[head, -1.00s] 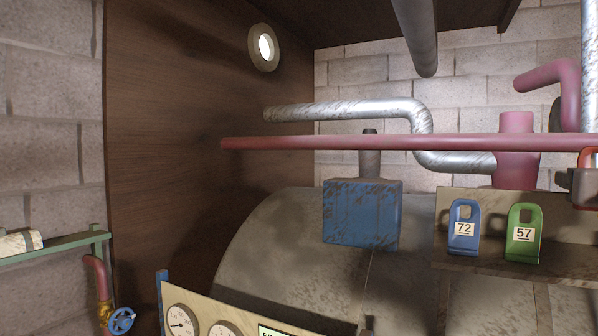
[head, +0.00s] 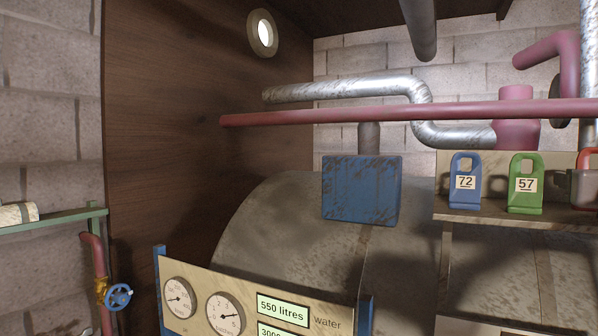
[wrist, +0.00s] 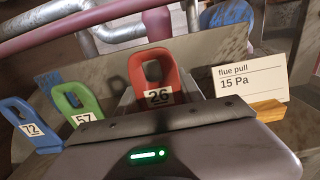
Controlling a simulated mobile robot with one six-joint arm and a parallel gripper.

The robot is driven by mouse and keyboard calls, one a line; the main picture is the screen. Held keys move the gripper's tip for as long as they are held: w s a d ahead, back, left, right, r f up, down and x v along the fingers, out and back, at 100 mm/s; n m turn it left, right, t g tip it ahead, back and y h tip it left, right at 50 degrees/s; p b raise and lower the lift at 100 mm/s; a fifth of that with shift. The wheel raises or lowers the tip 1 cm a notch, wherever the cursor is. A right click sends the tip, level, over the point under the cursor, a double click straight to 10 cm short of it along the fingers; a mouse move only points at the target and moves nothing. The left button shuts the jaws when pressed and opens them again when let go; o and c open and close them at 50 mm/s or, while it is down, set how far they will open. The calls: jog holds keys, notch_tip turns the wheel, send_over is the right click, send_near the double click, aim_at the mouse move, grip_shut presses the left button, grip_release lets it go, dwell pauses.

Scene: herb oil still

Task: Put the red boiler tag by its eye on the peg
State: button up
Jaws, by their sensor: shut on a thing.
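The red tag (wrist: 150,72), numbered 26, stands upright in the wrist view with its open eye at the top. My gripper (wrist: 158,98) is shut on its lower part. In the head view the red tag (head: 588,158) and my gripper are cut off by the right edge, about level with the shelf tags. I cannot make out a peg in either view.
A blue tag 72 (head: 464,182) and a green tag 57 (head: 525,183) stand left of the red tag on a shelf (head: 480,216). In the wrist view a "flue pull 15 Pa" card (wrist: 246,83) stands right, by a wooden block (wrist: 265,111). A red pipe (head: 400,113) crosses above.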

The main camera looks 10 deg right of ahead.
jog(key=shift+a+f+b, duration=0.3)
jog(key=shift+f+b, duration=0.05)
jog(key=shift+f, duration=0.15)
dwell(0.3)
jog(key=o, duration=1.4)
jog(key=shift+c, duration=1.1)
jog(key=shift+s, duration=0.15)
jog(key=shift+v, duration=2.5)
